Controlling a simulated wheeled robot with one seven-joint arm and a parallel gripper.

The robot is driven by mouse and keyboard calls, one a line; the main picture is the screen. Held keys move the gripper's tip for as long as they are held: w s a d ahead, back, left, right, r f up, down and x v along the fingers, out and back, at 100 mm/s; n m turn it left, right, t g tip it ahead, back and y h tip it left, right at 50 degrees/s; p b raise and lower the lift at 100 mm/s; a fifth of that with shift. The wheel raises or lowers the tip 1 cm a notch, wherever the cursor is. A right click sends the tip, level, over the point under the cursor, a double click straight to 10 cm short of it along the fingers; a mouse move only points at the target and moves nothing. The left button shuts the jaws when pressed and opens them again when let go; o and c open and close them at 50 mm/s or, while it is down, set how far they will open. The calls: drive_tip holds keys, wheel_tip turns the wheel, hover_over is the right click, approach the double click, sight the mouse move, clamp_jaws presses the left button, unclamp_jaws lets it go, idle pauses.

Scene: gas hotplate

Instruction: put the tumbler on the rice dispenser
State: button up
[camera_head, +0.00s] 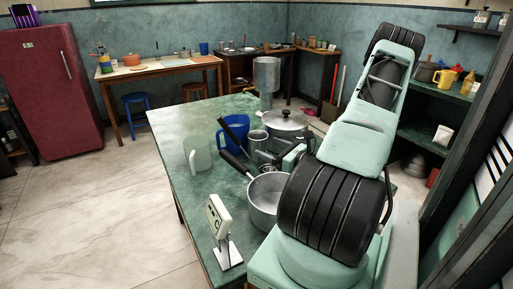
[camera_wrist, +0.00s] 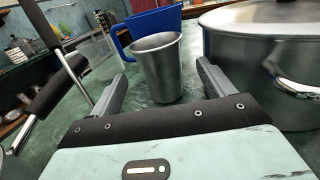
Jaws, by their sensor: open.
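The tumbler (camera_wrist: 158,70) is a grey metal cup, upright on the green table. In the head view it (camera_head: 257,138) stands behind the saucepan. My gripper (camera_wrist: 161,74) is open, low over the table, with one finger on each side of the tumbler's near side. I cannot tell whether either finger touches it. A tall grey metal cylinder (camera_head: 266,74), which seems to be the rice dispenser, stands upright at the table's far end.
A lidded pot (camera_head: 285,122) stands close right of the tumbler. A blue jug (camera_head: 234,132) and a clear jug (camera_head: 198,154) stand to its left. A saucepan (camera_head: 264,200) and a scale-like device (camera_head: 219,222) are nearer. The table's far left is clear.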

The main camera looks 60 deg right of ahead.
sight(254, 142)
drive_tip(key=shift+w+d+f+p, duration=0.1)
drive_tip(key=shift+w+d+p, duration=0.05)
drive_tip(key=shift+w, duration=1.1)
drive_tip(key=shift+w+d+f+p, duration=0.1)
drive_tip(key=shift+w+f, duration=0.05)
drive_tip(key=shift+w, duration=1.1)
drive_tip(key=shift+w+d+f+p, duration=0.1)
drive_tip(key=shift+w+d+p, duration=0.05)
drive_tip(key=shift+w, duration=1.1)
drive_tip(key=c, duration=1.2)
drive_tip(key=shift+o, duration=0.2)
drive_tip(key=shift+r, duration=0.1)
